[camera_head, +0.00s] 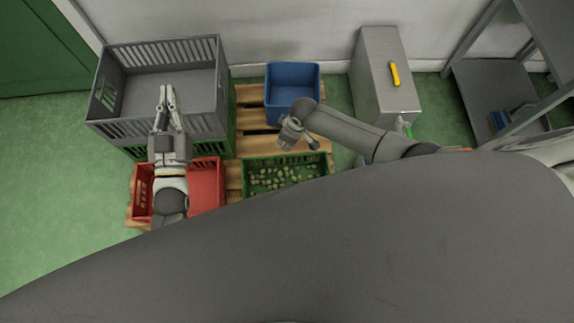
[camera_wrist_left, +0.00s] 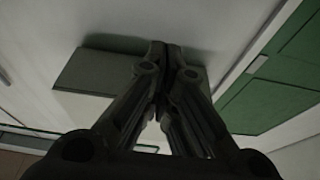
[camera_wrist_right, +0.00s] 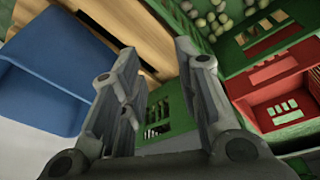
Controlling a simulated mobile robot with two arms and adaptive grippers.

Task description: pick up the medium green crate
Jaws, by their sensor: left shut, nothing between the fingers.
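A green slatted crate (camera_head: 247,179) holding many small olives stands on the wooden pallet, right of the red crate; my body hides its near side. Its olives and green wall also show at the top of the right wrist view (camera_wrist_right: 228,46). Another green crate (camera_head: 228,142) sits under the large grey crate, mostly hidden. I cannot tell which one is the medium crate. My right gripper (camera_head: 283,141) is open and empty above the olive crate's far side. My left gripper (camera_head: 167,88) is shut and empty over the grey crate; its closed fingers fill the left wrist view (camera_wrist_left: 165,50).
The grey slatted crate (camera_head: 218,75) stands at the back left. A red crate (camera_head: 207,182) is in front of it, under my left arm. A blue bin (camera_head: 293,78) stands behind my right gripper on the pallet (camera_head: 252,146). A grey cabinet (camera_head: 372,75) and shelving (camera_head: 490,90) stand right.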

